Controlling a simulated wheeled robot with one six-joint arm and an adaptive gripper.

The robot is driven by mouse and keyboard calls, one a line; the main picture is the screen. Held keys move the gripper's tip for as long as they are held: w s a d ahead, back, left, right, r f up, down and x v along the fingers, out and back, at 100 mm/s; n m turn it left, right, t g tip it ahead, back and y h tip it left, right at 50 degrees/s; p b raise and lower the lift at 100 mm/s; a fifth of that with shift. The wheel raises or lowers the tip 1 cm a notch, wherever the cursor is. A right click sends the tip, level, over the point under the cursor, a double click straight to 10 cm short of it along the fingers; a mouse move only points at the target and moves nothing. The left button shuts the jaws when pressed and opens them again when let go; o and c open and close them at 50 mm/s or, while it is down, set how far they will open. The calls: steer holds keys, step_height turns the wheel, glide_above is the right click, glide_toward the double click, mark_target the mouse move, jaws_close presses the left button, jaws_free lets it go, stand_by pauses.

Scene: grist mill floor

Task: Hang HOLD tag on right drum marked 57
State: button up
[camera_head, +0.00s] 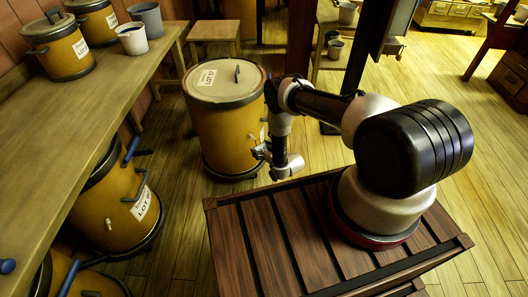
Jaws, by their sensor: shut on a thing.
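A large yellow drum (222,122) with dark bands and a pale lid stands on the floor left of my base. Its lid has a handle and a white lot label (207,78), whose number is too small to read surely. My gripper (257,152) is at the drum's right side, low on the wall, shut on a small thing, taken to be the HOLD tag. The tag is too small and hidden to make out. A small pale spot shows on the drum just above the gripper; I cannot tell what it is, nor whether gripper and drum touch.
A long wooden bench (75,115) runs along the left, bearing smaller yellow pots (58,52), a grey bucket (147,18) and a white cup (132,40). Another labelled drum (112,205) stands under it. A stool (213,32) is behind the large drum. Floor is open at right.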

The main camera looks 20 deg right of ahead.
steer(key=shift+w+a+f, duration=0.1)
steer(key=shift+w+a, duration=0.1)
steer(key=shift+w, duration=0.35)
steer(key=shift+w+a, duration=0.2)
steer(key=shift+w, duration=0.35)
steer(key=shift+x, duration=0.8)
steer(key=shift+f, duration=0.1)
steer(key=o, duration=1)
steer(key=shift+o, duration=0.2)
steer(key=shift+s, duration=0.1)
